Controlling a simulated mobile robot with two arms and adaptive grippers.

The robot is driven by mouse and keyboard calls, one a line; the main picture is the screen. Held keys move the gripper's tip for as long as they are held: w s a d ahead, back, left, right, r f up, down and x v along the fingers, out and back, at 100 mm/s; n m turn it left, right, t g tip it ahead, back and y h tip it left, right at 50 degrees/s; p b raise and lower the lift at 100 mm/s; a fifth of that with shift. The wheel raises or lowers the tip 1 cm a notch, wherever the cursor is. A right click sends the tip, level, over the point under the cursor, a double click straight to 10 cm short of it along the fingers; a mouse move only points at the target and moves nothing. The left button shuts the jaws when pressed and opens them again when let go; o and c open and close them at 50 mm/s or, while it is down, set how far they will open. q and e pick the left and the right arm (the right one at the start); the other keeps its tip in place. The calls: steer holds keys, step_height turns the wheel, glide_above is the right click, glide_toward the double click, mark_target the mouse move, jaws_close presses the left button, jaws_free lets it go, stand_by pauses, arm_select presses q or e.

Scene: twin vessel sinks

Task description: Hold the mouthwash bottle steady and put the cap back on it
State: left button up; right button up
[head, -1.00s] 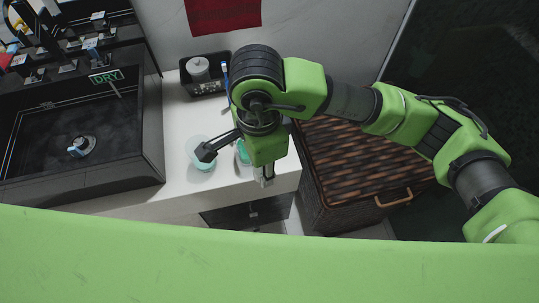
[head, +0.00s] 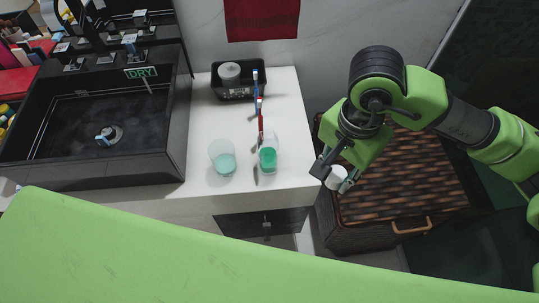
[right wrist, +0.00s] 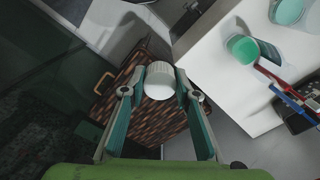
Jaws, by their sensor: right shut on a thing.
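The mouthwash bottle (head: 268,157) appears to be the clear container with green liquid near the counter's right front edge. It is seen from above and looks uncapped. In the right wrist view the bottle (right wrist: 243,48) shows at upper right. The white ridged cap (head: 337,177) is off the bottle, between the fingers of my right gripper (head: 333,180). The right wrist view shows the cap (right wrist: 160,82) pinched between both fingertips. My right gripper is to the right of the bottle, beyond the counter edge and over the wicker basket. My left gripper is out of view.
A clear cup (head: 222,160) with green liquid stands left of the bottle. A black tray (head: 238,92) stands at the back. A black sink (head: 90,130) fills the left. The wicker basket (head: 410,185) stands right of the counter.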

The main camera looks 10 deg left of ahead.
steer(key=d+r+n, duration=0.3)
steer(key=d+n, duration=0.3)
steer(key=d, duration=0.6)
steer(key=shift+d+n, duration=0.15)
steer(key=shift+n, duration=0.25)
steer(key=shift+r, duration=0.1)
